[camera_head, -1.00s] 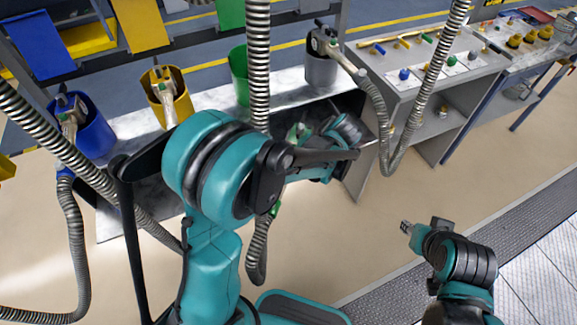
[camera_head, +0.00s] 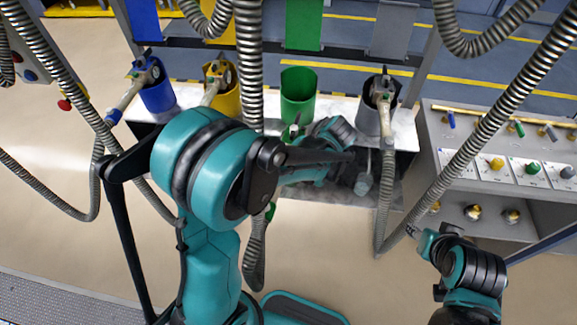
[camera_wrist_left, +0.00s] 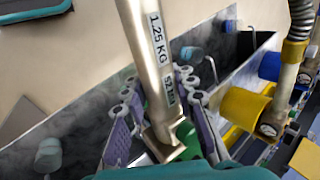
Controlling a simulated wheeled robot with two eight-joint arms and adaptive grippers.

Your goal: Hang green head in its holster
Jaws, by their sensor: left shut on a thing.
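The green holster (camera_head: 298,97) is an empty-looking open cup between the yellow and grey ones in the head view. My left gripper (camera_wrist_left: 160,122) is shut on the green head (camera_wrist_left: 150,50), a silver body with a "1.25 KG" label, between its purple pads in the wrist view. In the head view my left arm hides most of the gripper. A green part of the head (camera_head: 291,131) shows just below the green holster, apart from its opening. The green head's hose hangs below. My right gripper (camera_head: 412,231) is at the lower right, away from the holsters; its jaws are too small to read.
The blue (camera_head: 158,97), yellow (camera_head: 227,103) and grey (camera_head: 368,118) holsters each hold a head. Ribbed hoses (camera_head: 248,60) hang across the scene, one passing left of the green holster. A control bench (camera_head: 445,150) with knobs stands at right. The floor in front is clear.

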